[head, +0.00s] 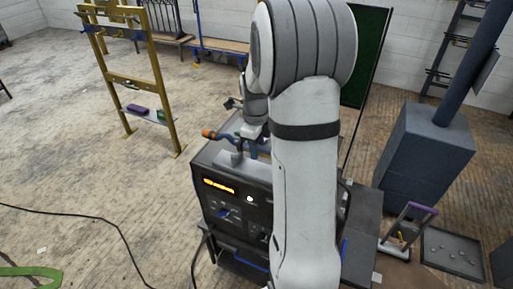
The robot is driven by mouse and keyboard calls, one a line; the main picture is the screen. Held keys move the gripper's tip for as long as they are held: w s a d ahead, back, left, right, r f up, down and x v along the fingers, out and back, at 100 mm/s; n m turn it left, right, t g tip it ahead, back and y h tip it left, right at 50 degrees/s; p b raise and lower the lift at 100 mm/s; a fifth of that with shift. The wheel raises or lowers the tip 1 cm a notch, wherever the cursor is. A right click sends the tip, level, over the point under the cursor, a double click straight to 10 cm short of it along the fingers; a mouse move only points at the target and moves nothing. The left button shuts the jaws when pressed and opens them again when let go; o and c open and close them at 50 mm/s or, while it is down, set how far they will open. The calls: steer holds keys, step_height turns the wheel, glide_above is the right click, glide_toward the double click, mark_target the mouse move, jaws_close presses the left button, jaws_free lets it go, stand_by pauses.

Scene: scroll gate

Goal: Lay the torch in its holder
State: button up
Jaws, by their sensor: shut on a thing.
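The torch (211,134), dark with an orange tip at its left end, is above the top of a dark machine cabinet (236,212). My gripper (252,142) is shut on the torch, but my arm hides part of the hand and the fingers. A blue bracket-like part below the hand, on top of the cabinet, may be the holder. I cannot tell whether the torch touches it.
A yellow frame (117,75) stands at the back left with small items on its shelf. A blue-grey block with a post (425,150), a purple-handled cart (402,232) and a tray (427,245) stand on the right. A black cable (110,230) crosses the floor on the left.

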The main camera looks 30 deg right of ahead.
steer(key=shift+f, duration=0.1)
steer(key=shift+f+b, duration=1.05)
steer(key=shift+f, duration=0.15)
steer(key=shift+f+b, duration=0.75)
steer(key=shift+f, duration=0.05)
stand_by(0.5)
steer(key=o, duration=1.2)
steer(key=shift+w+a+r+b, duration=0.1)
steer(key=shift+r+b, duration=0.5)
steer(key=shift+r, duration=3.3)
